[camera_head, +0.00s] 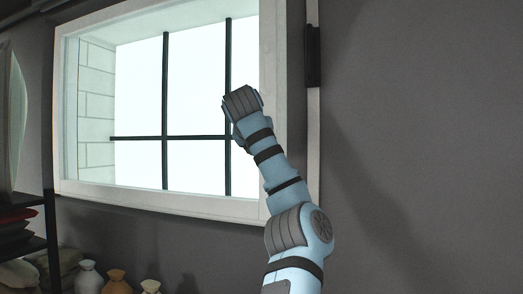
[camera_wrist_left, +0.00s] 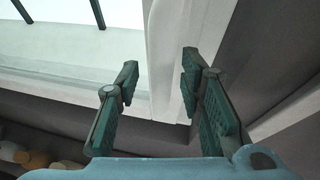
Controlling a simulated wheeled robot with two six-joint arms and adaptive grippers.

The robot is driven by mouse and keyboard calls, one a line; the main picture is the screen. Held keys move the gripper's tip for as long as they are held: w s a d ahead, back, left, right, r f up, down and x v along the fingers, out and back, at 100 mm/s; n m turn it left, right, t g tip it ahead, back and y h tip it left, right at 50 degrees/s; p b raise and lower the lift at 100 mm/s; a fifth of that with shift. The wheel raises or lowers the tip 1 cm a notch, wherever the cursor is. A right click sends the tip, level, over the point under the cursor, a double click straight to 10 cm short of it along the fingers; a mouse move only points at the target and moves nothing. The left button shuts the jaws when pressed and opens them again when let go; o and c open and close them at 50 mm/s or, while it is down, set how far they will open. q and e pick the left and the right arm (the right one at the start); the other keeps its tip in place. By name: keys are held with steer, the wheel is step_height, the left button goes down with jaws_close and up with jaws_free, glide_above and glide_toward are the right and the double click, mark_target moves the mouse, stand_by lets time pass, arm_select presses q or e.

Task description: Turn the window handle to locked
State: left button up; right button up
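The window (camera_head: 170,100) is a white frame with dark crossed bars and bright panes. It stands at the left and middle of the head view; its frame (camera_wrist_left: 158,60) also shows close up in the left wrist view. A dark upright piece (camera_head: 313,55) sits on a white strip right of the window; I cannot tell whether it is the handle. No handle shows clearly elsewhere. My left gripper (camera_wrist_left: 160,78) is open and empty, its two dark green fingers apart near the frame's lower corner. In the head view my arm hides its fingers. My right gripper is not in view.
A dark shelf (camera_head: 50,215) with folded cloths stands at the left. Several small vases (camera_head: 88,278) stand along the bottom left. The grey wall (camera_head: 430,130) to the right is bare and clear.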

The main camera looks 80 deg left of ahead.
arm_select(q)
steer(key=v, duration=1.1)
steer(key=shift+s+d, duration=0.3)
steer(key=shift+w+d+r, duration=0.1)
steer(key=shift+d+r, duration=0.1)
